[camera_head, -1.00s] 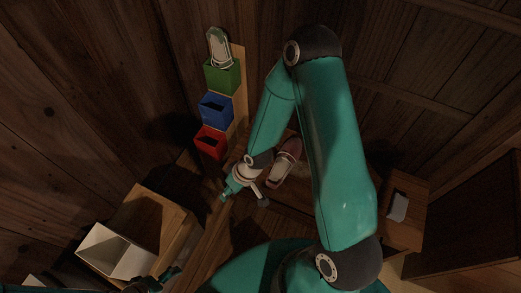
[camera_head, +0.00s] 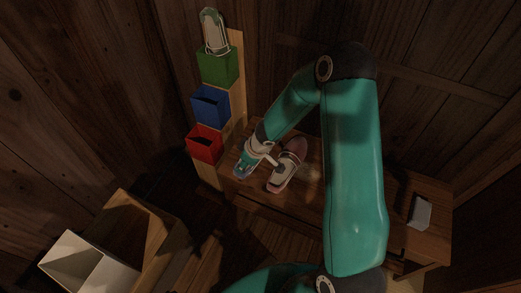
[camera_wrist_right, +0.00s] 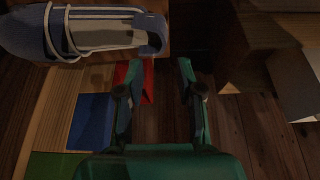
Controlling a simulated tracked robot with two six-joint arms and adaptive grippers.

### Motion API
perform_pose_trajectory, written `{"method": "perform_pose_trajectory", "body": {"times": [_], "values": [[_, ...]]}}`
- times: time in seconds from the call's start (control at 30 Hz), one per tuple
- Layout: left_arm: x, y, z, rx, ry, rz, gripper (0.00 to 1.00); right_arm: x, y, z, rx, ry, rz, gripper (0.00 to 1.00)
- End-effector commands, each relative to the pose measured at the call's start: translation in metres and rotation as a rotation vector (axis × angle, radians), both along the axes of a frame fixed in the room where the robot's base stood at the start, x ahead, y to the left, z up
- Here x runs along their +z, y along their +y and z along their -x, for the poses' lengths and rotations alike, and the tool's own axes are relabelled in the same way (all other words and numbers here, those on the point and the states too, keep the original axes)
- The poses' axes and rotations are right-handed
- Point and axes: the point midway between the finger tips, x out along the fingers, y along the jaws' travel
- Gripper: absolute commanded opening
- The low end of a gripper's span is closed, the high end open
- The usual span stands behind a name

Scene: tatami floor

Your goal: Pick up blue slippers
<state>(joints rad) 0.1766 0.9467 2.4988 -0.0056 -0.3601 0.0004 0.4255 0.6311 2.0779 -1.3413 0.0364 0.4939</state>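In the head view my right gripper (camera_head: 258,168) is over the left end of the wooden bench (camera_head: 308,190). My left gripper is not in view.
A reddish slipper (camera_head: 288,160) lies on the bench beside my gripper. Red (camera_head: 205,145), blue (camera_head: 211,106) and green (camera_head: 217,66) boxes stand in a row, with a pale slipper (camera_head: 213,30) above the green one. A white-sided open box (camera_head: 75,262) is at lower left.

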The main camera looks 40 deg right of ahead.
Motion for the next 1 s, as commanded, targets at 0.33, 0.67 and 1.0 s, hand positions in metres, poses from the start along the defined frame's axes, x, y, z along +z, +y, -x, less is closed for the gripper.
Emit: {"method": "perform_pose_trajectory", "body": {"times": [0.33, 0.67, 1.0], "values": [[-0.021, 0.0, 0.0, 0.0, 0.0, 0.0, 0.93, -0.024, 0.004, -0.008, -0.021, 0.0, -0.008, 0.36], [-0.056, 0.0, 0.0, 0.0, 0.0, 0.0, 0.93, -0.06, 0.014, -0.019, -0.018, 0.001, -0.009, 0.36], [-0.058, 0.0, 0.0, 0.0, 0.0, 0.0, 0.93, -0.064, 0.015, -0.022, -0.019, 0.0, -0.009, 0.36]]}}
